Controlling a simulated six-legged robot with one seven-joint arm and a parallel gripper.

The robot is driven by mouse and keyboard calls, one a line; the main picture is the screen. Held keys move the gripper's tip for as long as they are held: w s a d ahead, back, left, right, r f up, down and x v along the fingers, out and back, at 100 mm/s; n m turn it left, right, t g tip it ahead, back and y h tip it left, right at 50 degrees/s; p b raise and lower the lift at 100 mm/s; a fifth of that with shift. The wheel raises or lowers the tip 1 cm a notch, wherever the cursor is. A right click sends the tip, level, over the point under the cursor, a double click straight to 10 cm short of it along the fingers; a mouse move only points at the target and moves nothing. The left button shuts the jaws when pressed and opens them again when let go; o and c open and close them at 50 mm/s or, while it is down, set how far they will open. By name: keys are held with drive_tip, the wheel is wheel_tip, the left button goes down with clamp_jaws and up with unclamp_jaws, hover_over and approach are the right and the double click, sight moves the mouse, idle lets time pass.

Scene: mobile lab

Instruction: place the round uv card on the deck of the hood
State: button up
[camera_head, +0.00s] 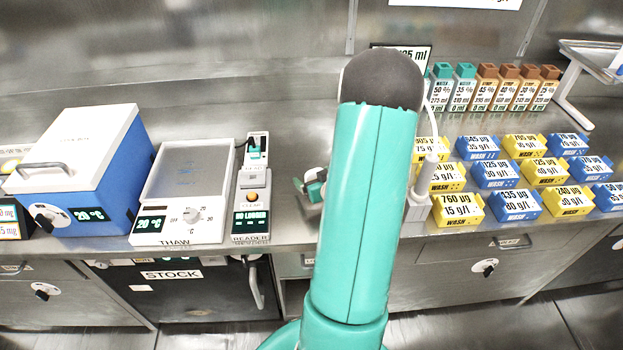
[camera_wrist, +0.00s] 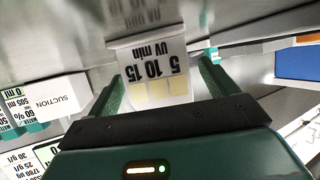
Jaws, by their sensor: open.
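A pale card panel (camera_wrist: 150,48) printed "5 10 15 UV min" shows upside down in the wrist view, with several pale yellow squares along its lower edge. It looks rectangular, not round. My gripper (camera_wrist: 160,74) is open, with one green finger to each side of the panel in the picture. I cannot tell whether either finger touches it. In the head view my arm covers most of this spot, and only a small part of my gripper (camera_head: 313,187) shows at its left. I cannot make out the hood or its deck in either view.
On the steel bench, a blue box with a white lid (camera_head: 75,150), a THAW plate (camera_head: 185,190) and a reader (camera_head: 252,190) stand left. Yellow and blue labelled blocks (camera_head: 515,203) and capped bottles (camera_head: 485,90) fill the right. A white SUCTION box (camera_wrist: 62,103) shows in the wrist view.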

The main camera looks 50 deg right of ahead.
drive_tip(key=shift+s+r, duration=0.1)
drive_tip(key=shift+s, duration=0.2)
drive_tip(key=shift+w, duration=0.15)
drive_tip(key=c, duration=0.3)
drive_tip(key=shift+s, duration=0.2)
drive_tip(key=c, duration=0.7)
drive_tip(key=shift+w, duration=0.1)
drive_tip(key=shift+c, duration=0.7)
drive_tip(key=shift+r, duration=0.1)
